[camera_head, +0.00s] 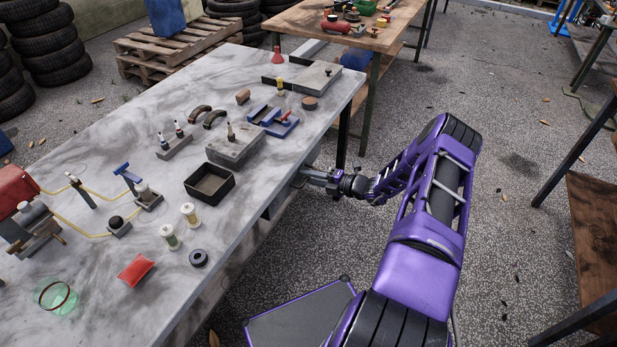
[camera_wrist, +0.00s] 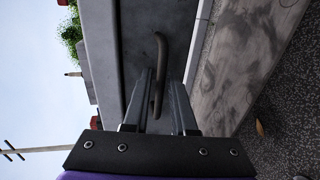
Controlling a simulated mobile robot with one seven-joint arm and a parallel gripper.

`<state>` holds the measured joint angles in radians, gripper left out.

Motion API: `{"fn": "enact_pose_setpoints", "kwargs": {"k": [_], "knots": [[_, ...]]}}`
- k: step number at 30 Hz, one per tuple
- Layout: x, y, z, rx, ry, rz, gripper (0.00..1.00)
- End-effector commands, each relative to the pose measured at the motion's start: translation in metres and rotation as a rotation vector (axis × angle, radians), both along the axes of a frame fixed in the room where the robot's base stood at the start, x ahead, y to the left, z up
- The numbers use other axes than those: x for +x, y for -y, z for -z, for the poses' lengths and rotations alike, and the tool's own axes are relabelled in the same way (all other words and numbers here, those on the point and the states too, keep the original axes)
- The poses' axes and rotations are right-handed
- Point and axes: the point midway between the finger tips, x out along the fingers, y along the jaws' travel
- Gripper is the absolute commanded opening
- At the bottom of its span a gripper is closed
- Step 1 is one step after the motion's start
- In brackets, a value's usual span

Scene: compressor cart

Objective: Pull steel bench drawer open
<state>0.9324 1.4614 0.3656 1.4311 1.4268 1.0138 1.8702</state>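The steel bench drawer shows in the wrist view as a plain dark grey front (camera_wrist: 118,45) with a curved dark handle (camera_wrist: 161,60). My gripper (camera_wrist: 162,78) reaches the handle with its two fingers apart, one on each side of the bar. The bar lies nearer the left finger, and I cannot tell if it touches. In the head view my gripper (camera_head: 306,174) is at the right side of the bench (camera_head: 285,150), just below the top's edge. The drawer is mostly hidden there by the bench top and my gripper.
A black tray (camera_head: 209,183), a grey block (camera_head: 236,150), spools (camera_head: 189,213) and a red packet (camera_head: 136,270) lie on the bench top. A wooden table (camera_head: 300,25) stands behind. Another wooden bench (camera_head: 592,210) stands at the right. Paved floor between them is open.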

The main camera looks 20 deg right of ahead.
Motion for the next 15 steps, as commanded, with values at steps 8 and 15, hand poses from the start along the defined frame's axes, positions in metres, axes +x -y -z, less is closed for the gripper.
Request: {"fn": "enact_pose_setpoints", "kwargs": {"k": [8,15], "knots": [[-0.0004,0.0003,0.0,0.0,0.0,0.0,0.0],[-0.0005,0.0004,0.0,0.0,0.0,0.0,0.0]]}}
